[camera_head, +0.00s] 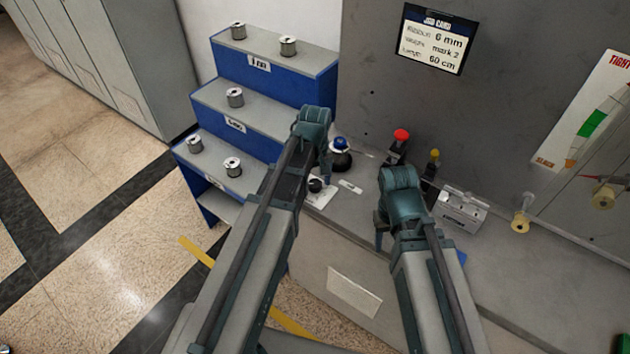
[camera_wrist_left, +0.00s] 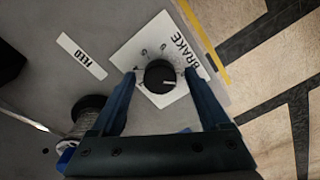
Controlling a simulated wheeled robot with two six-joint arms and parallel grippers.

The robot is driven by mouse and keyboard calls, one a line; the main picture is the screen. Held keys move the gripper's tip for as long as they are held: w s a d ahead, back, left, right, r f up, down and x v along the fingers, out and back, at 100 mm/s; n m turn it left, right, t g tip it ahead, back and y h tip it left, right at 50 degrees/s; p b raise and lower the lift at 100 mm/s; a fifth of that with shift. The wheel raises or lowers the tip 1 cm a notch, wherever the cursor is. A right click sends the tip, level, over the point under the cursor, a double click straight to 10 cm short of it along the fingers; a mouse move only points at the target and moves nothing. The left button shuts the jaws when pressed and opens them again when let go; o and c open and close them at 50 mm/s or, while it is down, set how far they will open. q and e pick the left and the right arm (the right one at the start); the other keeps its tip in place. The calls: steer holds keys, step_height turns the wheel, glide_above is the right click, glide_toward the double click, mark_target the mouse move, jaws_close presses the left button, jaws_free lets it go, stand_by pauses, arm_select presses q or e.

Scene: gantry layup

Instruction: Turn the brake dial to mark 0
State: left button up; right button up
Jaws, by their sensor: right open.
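The black brake dial (camera_wrist_left: 160,76) sits on a white plate (camera_wrist_left: 140,50) lettered BRAKE, with small marks around the dial that I cannot read clearly. A white pointer line on the dial points to the right in the left wrist view. My left gripper (camera_wrist_left: 160,73) is open, one finger on each side of the dial, with gaps showing. In the head view my left gripper (camera_head: 321,182) is over the dial (camera_head: 315,186) and partly hides it. My right gripper (camera_head: 381,232) is open, low over the bench front, its fingers partly hidden by its own wrist.
A FEED label (camera_wrist_left: 81,55) lies beside the plate. A blue stepped rack (camera_head: 280,88) with several spools stands left. A job card (camera_head: 437,40) hangs behind.

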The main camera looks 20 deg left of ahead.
mark_target(315, 183)
steer(key=shift+r, duration=0.1)
arm_select(q)
step_height(315, 183, up, 14)
steer(key=p, duration=1.4)
arm_select(e)
step_height(315, 183, up, 14)
arm_select(q)
steer(key=shift+f, duration=0.15)
arm_select(e)
steer(key=shift+f, duration=0.2)
arm_select(q)
steer(key=s+d+f+m+y+b, duration=0.1)
steer(key=s+d+f+m+b, duration=0.2)
steer(key=s+d+m, duration=0.7)
steer(key=s+m+b, duration=0.1)
steer(key=s, duration=0.3)
steer(key=shift+d+f, duration=0.25)
steer(key=shift+f, duration=0.1)
arm_select(e)
step_height(315, 183, down, 4)
steer(key=shift+r, duration=0.1)
arm_select(q)
steer(key=shift+s, duration=0.1)
